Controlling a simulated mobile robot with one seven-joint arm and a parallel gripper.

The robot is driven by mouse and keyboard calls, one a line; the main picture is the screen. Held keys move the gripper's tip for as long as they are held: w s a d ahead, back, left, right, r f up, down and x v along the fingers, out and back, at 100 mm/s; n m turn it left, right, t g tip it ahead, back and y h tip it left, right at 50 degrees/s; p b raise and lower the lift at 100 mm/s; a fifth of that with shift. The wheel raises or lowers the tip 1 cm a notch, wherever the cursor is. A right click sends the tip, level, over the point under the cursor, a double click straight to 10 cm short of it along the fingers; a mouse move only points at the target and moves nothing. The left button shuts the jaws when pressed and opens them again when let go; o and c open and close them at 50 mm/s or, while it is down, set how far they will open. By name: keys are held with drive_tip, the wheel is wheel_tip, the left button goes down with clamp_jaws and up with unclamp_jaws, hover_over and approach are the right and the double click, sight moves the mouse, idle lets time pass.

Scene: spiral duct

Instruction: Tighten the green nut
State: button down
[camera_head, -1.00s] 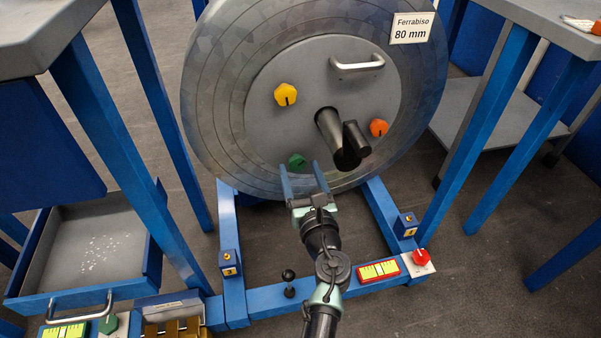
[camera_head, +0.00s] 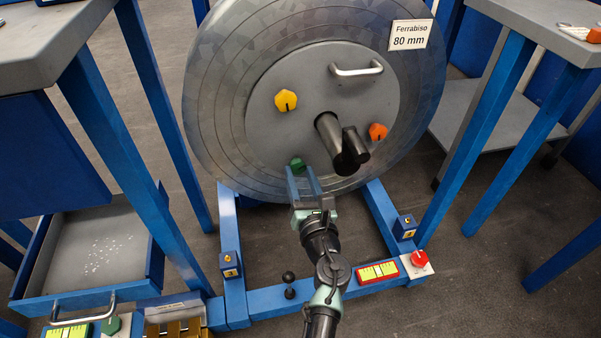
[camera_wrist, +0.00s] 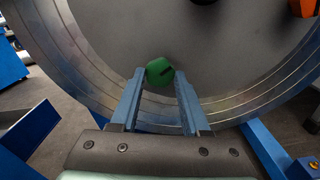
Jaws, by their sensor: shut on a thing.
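The green nut (camera_head: 298,164) sits low on the grey round plate of the large spiral duct disc (camera_head: 215,110). In the wrist view the green nut (camera_wrist: 160,72) shows between the tips of my gripper (camera_wrist: 160,78), with a dark mark slanting across its lower right. My gripper (camera_head: 302,172) reaches up from below, its blue fingers shut on the nut's sides. The fingers hide part of the nut in the head view.
A yellow nut (camera_head: 285,100) and an orange nut (camera_head: 377,131) sit on the same plate. A black shaft (camera_head: 340,145) juts out right of the green nut. A metal handle (camera_head: 357,70) is above. Blue stand rails (camera_head: 229,250) flank my arm.

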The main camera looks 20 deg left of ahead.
drive_tip(key=m+p, duration=0.3)
drive_tip(key=m, duration=0.2)
drive_tip(key=shift+r+m, duration=0.15)
drive_tip(key=shift+m, duration=0.15)
drive_tip(key=m+p, duration=0.2)
drive_tip(key=m, duration=0.3)
drive_tip(key=m+p, duration=0.2)
drive_tip(key=m, duration=0.3)
drive_tip(key=shift+m, duration=0.4)
drive_tip(key=m+p, duration=0.2)
drive_tip(key=m, duration=0.3)
drive_tip(key=shift+m, duration=0.4)
drive_tip(key=shift+c, duration=1.9)
unclamp_jaws()
